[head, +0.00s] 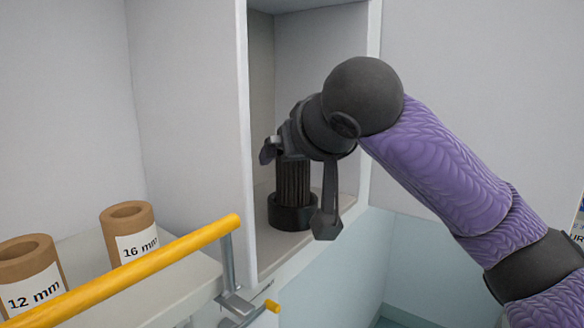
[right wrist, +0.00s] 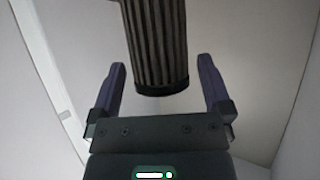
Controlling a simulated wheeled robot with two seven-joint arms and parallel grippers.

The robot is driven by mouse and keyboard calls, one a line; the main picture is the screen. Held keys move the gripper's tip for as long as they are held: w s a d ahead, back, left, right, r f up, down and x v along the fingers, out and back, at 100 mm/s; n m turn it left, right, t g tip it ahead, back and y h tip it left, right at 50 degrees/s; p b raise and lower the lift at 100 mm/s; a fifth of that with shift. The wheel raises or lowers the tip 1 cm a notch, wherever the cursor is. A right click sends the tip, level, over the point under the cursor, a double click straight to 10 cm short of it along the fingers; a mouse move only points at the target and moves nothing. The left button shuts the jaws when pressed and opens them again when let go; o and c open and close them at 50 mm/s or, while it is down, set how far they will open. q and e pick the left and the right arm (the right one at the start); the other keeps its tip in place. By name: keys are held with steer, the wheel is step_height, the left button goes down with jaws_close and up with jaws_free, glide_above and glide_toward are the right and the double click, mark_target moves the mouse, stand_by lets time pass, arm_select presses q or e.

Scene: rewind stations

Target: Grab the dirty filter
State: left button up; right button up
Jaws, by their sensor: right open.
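The dirty filter (head: 293,185) is a dark, ribbed cylinder standing upright on a black round base (head: 292,212) inside a grey open compartment. My right gripper (head: 297,190) reaches into the compartment from the right, its fingers on either side of the filter in the head view. In the right wrist view the filter (right wrist: 157,45) hangs into the picture from the top, between and beyond the two open fingers (right wrist: 163,82). There is a visible gap on each side, and no finger appears to touch it. My left gripper is not in view.
The compartment's left wall (head: 247,130) and right edge (head: 372,110) stand close around my right gripper. A yellow rail (head: 130,275) crosses the lower left. Brown rolls marked 16 mm (head: 128,230) and 12 mm (head: 30,270) stand on a white shelf (head: 185,285).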

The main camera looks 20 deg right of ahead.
steer(key=shift+w+f, duration=0.3)
steer(key=shift+w, duration=0.1)
steer(key=shift+s+a, duration=0.1)
steer(key=shift+c, duration=0.7)
steer(key=c, duration=1.2)
